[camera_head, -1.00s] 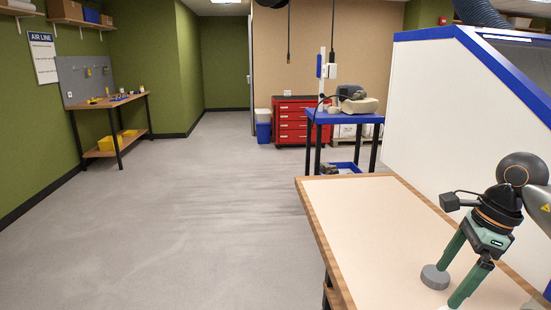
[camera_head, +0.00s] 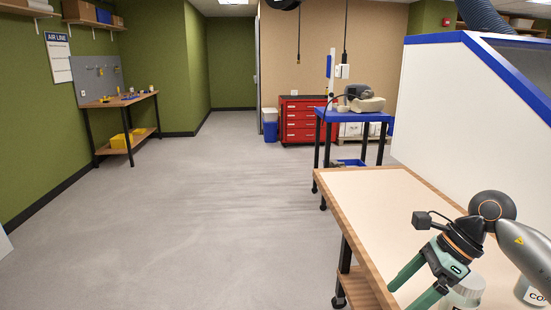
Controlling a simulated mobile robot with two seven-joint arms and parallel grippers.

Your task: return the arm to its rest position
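My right arm comes in from the right edge. Its gripper (camera_head: 401,299) has two green fingers that stand apart with nothing seen between them. It points down and left over the near part of the wood-edged table (camera_head: 375,205). A pale jar with a grey lid (camera_head: 465,288) is just right of the fingers, partly hidden behind the gripper. A second pale container with a partly cut-off label (camera_head: 530,292) is at the lower right. My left gripper is not in view.
A blue-topped cart (camera_head: 355,115) with a device stands beyond the table. A red drawer cabinet (camera_head: 300,122) and a blue bin (camera_head: 270,130) are at the back. A white sloped enclosure (camera_head: 440,110) is at right. The grey floor (camera_head: 190,220) is open.

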